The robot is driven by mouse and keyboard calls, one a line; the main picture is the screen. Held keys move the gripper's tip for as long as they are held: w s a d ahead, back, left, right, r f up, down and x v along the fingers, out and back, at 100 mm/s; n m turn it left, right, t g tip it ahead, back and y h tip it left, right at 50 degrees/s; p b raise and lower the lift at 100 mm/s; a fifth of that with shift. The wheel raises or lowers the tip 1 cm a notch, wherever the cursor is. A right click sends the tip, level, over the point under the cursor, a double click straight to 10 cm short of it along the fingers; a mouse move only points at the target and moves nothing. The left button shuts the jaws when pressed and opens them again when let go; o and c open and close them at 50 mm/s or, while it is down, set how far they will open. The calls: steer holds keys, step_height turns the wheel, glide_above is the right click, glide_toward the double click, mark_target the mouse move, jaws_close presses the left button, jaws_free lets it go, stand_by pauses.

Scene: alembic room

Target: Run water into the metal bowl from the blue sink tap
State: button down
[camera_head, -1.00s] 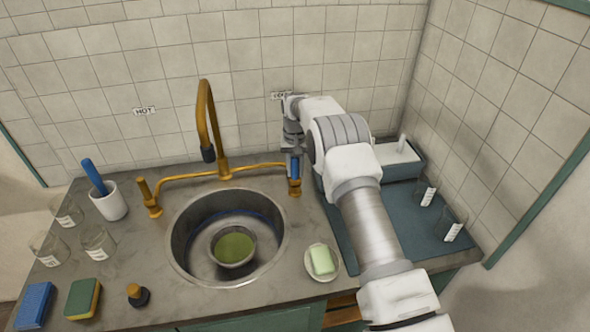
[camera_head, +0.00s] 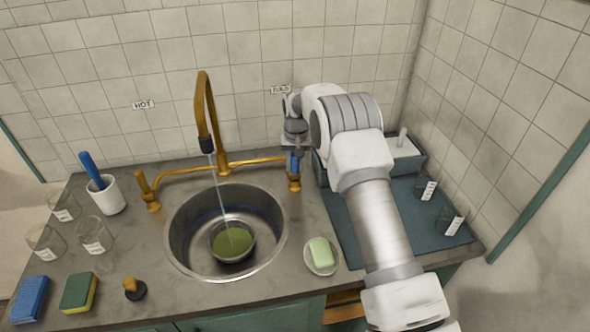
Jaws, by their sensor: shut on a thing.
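The metal bowl (camera_head: 247,254) stands in the round sink (camera_head: 181,250) with greenish liquid inside. The brass spout (camera_head: 204,100) arches over the sink, and a thin stream of water (camera_head: 218,192) falls from its dark nozzle into the bowl. The blue tap (camera_head: 294,164) is at the right end of the brass pipe, below a sign on the wall. My gripper (camera_head: 294,148) is at the blue tap, shut on it; its fingers are small and partly hidden by my arm.
A brass tap (camera_head: 146,190) stands on the left under a HOT sign (camera_head: 144,105). A soap dish (camera_head: 321,268) lies right of the sink. Glass beakers (camera_head: 93,235), sponges (camera_head: 80,292) and a white cup (camera_head: 106,197) are on the left counter.

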steer(key=shift+s+f+t+b, duration=0.2)
steer(key=shift+t+b, duration=0.3)
steer(key=shift+b, duration=0.3)
steer(key=shift+s+r+b, duration=0.1)
steer(key=shift+r+b, duration=0.05)
steer(key=shift+b, duration=0.15)
steer(key=c, duration=0.6)
jaws_free()
steer(key=v, duration=1.7)
steer(key=shift+s+d+r, duration=0.15)
steer(key=shift+s+d, duration=0.05)
steer(key=shift+s, duration=0.1)
